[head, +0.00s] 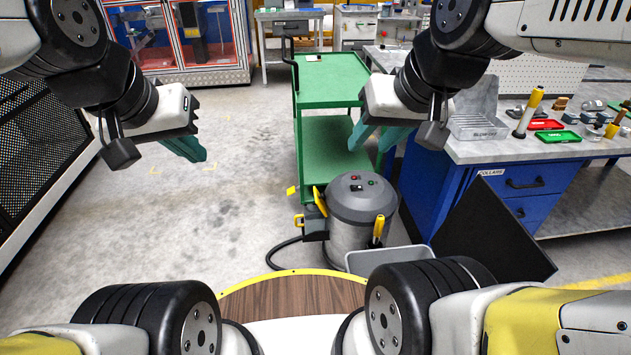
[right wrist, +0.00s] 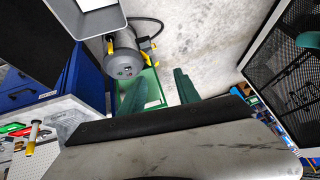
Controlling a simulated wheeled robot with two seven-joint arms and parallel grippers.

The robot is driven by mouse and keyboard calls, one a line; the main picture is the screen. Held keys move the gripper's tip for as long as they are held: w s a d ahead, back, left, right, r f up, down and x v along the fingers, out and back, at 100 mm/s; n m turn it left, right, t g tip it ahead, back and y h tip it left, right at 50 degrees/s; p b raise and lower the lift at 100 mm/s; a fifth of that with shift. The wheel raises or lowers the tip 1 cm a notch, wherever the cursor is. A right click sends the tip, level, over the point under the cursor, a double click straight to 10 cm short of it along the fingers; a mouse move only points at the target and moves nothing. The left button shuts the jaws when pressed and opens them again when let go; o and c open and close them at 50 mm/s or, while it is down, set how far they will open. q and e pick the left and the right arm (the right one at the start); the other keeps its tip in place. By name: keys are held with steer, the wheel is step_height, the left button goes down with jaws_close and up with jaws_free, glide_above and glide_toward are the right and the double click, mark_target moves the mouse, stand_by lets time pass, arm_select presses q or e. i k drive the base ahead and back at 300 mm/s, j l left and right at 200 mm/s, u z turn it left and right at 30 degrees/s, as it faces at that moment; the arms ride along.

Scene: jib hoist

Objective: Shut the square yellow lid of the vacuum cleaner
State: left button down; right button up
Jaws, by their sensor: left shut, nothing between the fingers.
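The grey round vacuum cleaner (head: 362,210) stands on the floor between the green cart and the blue bench. Its yellow lid (head: 320,201) stands tilted up on the vacuum's left side, above a small dark box (head: 315,228) with yellow parts. The vacuum also shows in the right wrist view (right wrist: 122,62), with the yellow lid (right wrist: 142,57) at its side. My left gripper (head: 190,149) is shut and empty, in the air to the left of the vacuum. My right gripper (head: 374,136) is open and empty, above and behind the vacuum in the head view; neither touches the lid.
A green cart (head: 335,85) stands behind the vacuum. A blue bench (head: 470,195) with tools and trays is at the right. A dark tilted panel (head: 490,235) and a grey bin (head: 390,261) are close by. The floor left of the vacuum is clear except for a black hose.

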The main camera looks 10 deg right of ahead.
mark_target(318, 197)
steer(key=k+l, duration=0.1)
steer(key=l, duration=0.25)
steer(key=k+l, duration=0.1)
steer(key=l, duration=0.25)
steer(key=j+z, duration=0.15)
steer(key=j, duration=1.15)
steer(key=i+j+z, duration=0.1)
steer(key=i+j, duration=0.15)
steer(key=i+j+z, duration=0.1)
steer(key=j, duration=0.3)
steer(key=i+j+z, duration=0.1)
steer(key=i+j, duration=0.2)
steer(key=i+z, duration=0.2)
steer(key=i, duration=0.75)
